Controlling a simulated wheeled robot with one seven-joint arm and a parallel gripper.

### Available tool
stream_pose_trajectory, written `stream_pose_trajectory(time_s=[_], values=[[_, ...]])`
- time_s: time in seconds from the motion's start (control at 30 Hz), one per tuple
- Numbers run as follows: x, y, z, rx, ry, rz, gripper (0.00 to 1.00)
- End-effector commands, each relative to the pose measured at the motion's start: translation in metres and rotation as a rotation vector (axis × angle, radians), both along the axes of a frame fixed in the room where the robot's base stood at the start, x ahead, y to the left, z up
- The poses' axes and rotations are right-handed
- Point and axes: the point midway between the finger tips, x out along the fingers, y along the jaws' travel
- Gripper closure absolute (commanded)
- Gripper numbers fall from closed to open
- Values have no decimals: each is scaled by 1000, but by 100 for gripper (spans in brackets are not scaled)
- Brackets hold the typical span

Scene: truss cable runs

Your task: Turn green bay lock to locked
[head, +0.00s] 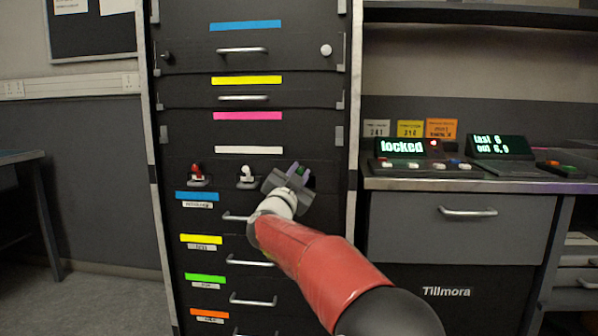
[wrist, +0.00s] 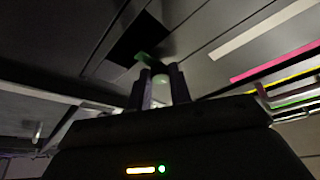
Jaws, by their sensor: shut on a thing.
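The green bay lock (head: 301,170) is at the right end of a row of three locks on the dark cabinet front, mostly hidden by my gripper. In the wrist view the green lock (wrist: 160,80) shows between the two fingers. My gripper (head: 295,174) is shut on it at the panel; it also shows in the wrist view (wrist: 160,88). How far the lock is turned cannot be told. A small display (head: 402,147) on the right bench reads "locked", with a red light beside it.
A red lock (head: 197,173) and a white lock (head: 246,174) stand to the left. Drawers with handles and coloured strips lie above and below. A second display (head: 500,145) and a grey drawer unit (head: 460,228) are on the right. Open floor lies at left.

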Motion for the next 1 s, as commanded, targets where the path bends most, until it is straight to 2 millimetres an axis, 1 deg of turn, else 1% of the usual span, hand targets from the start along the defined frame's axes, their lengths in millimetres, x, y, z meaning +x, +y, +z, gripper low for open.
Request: stream_pose_trajectory(time_s=[0.03, 0.2, 0.4, 0.97, 1.0], values=[[2, 2, -4, 33, 10, 4, 100], [2, 3, -4, 131, 7, 4, 100], [1, 4, -5, 201, 5, 6, 100], [1, 7, -6, 232, 6, 12, 100], [1, 7, -6, 232, 6, 12, 78]])
